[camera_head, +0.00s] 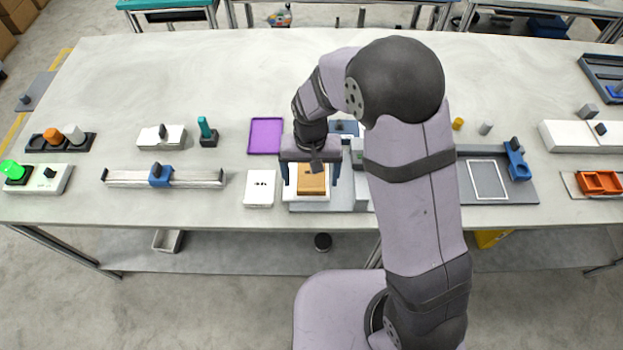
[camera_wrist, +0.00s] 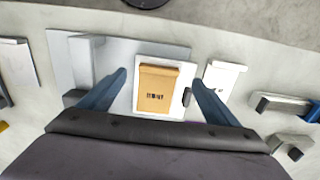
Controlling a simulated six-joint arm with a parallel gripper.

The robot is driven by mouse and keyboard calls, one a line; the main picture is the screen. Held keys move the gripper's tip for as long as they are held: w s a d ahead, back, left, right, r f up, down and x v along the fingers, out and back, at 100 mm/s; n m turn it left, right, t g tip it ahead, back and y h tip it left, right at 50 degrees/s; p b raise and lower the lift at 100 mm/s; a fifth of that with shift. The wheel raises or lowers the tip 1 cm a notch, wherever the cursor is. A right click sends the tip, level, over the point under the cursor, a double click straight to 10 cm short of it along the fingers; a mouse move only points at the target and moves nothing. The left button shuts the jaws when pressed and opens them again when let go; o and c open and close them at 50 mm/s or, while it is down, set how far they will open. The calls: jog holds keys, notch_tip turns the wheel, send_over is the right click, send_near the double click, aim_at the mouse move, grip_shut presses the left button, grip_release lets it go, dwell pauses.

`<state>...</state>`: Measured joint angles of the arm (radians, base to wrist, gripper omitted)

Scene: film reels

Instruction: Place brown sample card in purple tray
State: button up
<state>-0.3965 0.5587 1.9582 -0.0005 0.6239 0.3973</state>
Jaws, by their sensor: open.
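The brown sample card (camera_head: 312,180) lies on a white plate (camera_head: 292,192) of a grey fixture near the table's front edge. In the wrist view the brown card (camera_wrist: 157,90) shows dark marks on its face. The purple tray (camera_head: 266,135) lies flat and empty on the table, behind and to the left of the card. My gripper (camera_head: 312,180) is open above the card, with one blue finger on each side of it. In the wrist view my gripper (camera_wrist: 158,85) spans wider than the card, and neither finger appears to touch it.
A white box (camera_head: 259,189) with dark marks stands left of the fixture. A slider rail with a blue block (camera_head: 160,175) lies farther left. My arm hides part of the fixture's right side. The table behind the purple tray is clear.

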aim_at(311, 191)
jog(key=f, duration=0.1)
jog(key=f+p, duration=0.1)
jog(key=f, duration=0.1)
jog(key=shift+s+d+f+p, duration=0.15)
jog(key=shift+s+f+p, duration=0.15)
jog(key=shift+p, duration=0.1)
jog(key=shift+f, duration=0.55)
jog(key=c, duration=1.2)
jog(key=shift+w+r, duration=0.1)
jog(key=shift+r, duration=0.1)
jog(key=shift+c, duration=0.2)
notch_tip(311, 191, up, 10)
jog(key=b, duration=0.3)
jog(key=w+a+f+b, duration=0.1)
jog(key=w+a+b, duration=0.1)
jog(key=w+a, duration=1.2)
jog(key=shift+w+a+f+b, duration=0.3)
jog(key=shift+w+f, duration=0.1)
jog(key=shift+w, duration=0.75)
